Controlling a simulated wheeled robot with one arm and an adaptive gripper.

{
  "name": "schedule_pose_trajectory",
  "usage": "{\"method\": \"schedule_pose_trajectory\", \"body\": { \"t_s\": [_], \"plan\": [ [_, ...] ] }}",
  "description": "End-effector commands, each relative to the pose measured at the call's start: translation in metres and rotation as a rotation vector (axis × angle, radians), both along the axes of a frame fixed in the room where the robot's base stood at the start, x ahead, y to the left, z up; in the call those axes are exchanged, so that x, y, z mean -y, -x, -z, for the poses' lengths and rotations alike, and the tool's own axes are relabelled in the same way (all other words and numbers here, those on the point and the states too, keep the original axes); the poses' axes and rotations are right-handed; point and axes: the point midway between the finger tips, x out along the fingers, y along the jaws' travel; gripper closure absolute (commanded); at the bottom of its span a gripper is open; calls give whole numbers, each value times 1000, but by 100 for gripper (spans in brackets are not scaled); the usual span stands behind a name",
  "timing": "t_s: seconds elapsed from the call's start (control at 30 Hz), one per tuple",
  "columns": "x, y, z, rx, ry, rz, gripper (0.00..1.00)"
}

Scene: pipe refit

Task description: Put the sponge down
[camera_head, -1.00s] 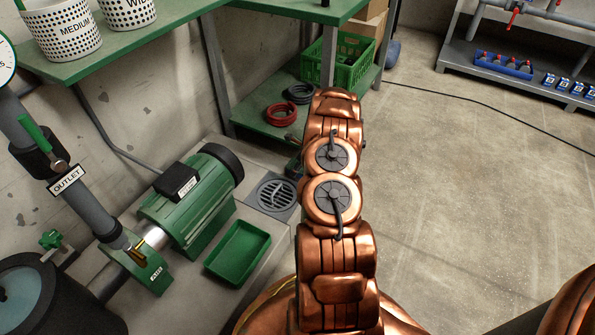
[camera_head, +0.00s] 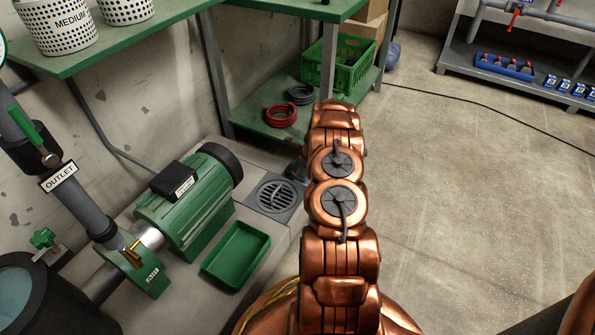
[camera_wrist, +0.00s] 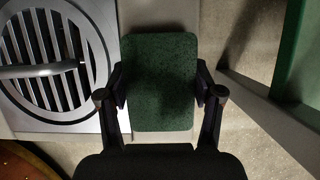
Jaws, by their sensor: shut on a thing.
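The sponge (camera_wrist: 160,85) is a dark green, speckled rectangular pad in the middle of the wrist view. My gripper (camera_wrist: 160,88) is shut on it, with one dark finger against each side edge. Just left of the sponge in the wrist view is the round slotted drain grate (camera_wrist: 50,65). The grate also shows in the head view (camera_head: 275,196), set in the grey plinth. In the head view my own arm hides most of the gripper and sponge. I cannot tell how far the sponge is above the surface under it.
A green tray (camera_head: 236,254) lies on the plinth beside the green motor (camera_head: 188,205). A green bench (camera_head: 270,125) with red and dark hose coils and a green crate (camera_head: 343,62) stands behind. Open concrete floor (camera_head: 470,190) lies right of my arm.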

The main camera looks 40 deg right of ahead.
Motion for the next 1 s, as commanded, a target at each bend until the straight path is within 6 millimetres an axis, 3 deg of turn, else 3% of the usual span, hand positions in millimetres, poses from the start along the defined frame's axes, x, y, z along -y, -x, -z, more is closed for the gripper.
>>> {"method": "schedule_pose_trajectory", "body": {
  "t_s": [0.1,0.13,0.37,0.8,1.0],
  "plan": [
    [0,0,2,0,0,0,72],
    [0,0,2,0,0,0,33],
    [0,0,2,0,0,0,9],
    [0,0,1,0,0,0,9],
    [3,10,-31,1,0,1,9]
  ]
}}
